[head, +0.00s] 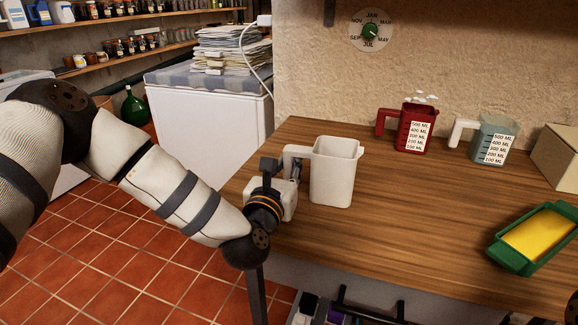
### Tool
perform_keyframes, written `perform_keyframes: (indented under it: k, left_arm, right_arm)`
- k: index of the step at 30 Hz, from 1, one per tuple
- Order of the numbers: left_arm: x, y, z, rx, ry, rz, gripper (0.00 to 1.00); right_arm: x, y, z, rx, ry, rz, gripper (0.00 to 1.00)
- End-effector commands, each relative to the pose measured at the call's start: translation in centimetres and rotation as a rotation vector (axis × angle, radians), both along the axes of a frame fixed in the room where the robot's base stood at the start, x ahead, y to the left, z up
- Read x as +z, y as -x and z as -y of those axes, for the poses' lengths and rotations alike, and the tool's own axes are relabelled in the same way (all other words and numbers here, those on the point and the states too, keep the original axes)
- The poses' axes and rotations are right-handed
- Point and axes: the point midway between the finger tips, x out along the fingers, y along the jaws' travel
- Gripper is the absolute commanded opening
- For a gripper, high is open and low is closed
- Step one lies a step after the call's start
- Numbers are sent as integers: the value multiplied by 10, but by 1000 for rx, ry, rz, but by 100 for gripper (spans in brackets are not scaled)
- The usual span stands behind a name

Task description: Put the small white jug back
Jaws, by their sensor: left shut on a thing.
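The small white jug (334,172) is upright at the left part of the wooden counter, with its handle pointing left. My left gripper (292,170) is shut on the jug's handle, and its fingers partly hide the handle. I cannot tell whether the jug's base touches the counter or hangs just above it.
On the wooden counter (400,235) stand a red measuring jug (404,130), a pale green measuring jug (485,140), a cardboard box (560,158) and a green tray (500,252) with yellow contents. The counter's middle is clear. A white chest (215,115) bears stacked papers (228,48).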

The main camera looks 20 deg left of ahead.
Motion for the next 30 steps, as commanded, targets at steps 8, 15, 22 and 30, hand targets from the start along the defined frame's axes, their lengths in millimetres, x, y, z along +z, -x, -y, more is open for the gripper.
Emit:
perform_keyframes:
  k: [8, 15, 22, 30]
  left_arm:
    - [-3, 0, 0, 0, 0, -3, 24]
    - [-1, 0, 0, 0, 0, -2, 39]
    - [-3, 1, 1, -2, -2, -2, 39]
    - [-8, 58, 2, -1, 3, -10, 39]
  right_arm:
    - [-1, 1, 0, 0, 0, -3, 40]
    - [-1, 1, 0, 0, 0, -2, 40]
    - [-1, 1, 0, 1, 0, -3, 40]
    - [-4, 4, 0, 1, 0, -12, 40]
